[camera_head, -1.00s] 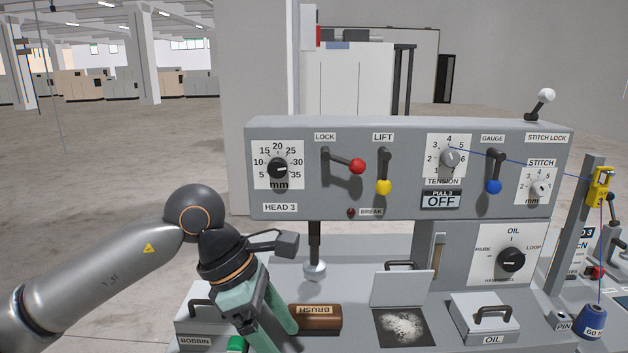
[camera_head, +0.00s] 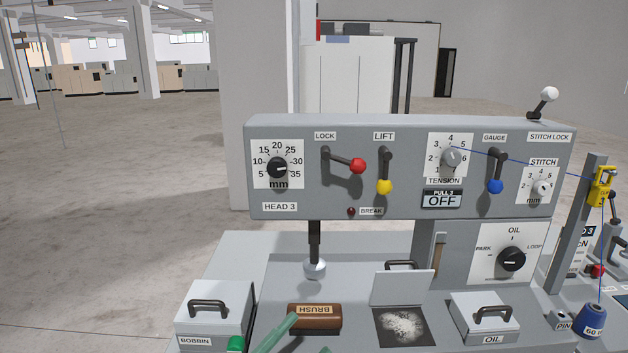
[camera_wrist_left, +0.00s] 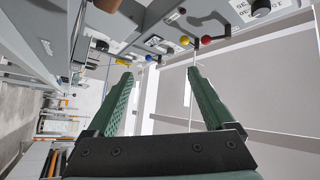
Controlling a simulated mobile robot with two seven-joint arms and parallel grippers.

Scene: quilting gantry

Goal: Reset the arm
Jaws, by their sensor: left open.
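My left gripper (camera_head: 309,334) shows only as green fingertips at the bottom edge of the head view, in front of the brown brush (camera_head: 315,311). In the left wrist view my left gripper (camera_wrist_left: 160,74) has its two green fingers spread apart with nothing between them. The rest of the left arm is out of the head view. My right gripper is in neither view. The grey machine head (camera_head: 405,208) with its dials and levers stands behind the fingertips.
A bobbin box (camera_head: 214,310) stands left of the brush, and an oil box (camera_head: 485,318) stands at the right. An open-lidded compartment (camera_head: 404,341) holds white fluff. A blue thread cone (camera_head: 590,321) stands at far right. The floor at left is clear.

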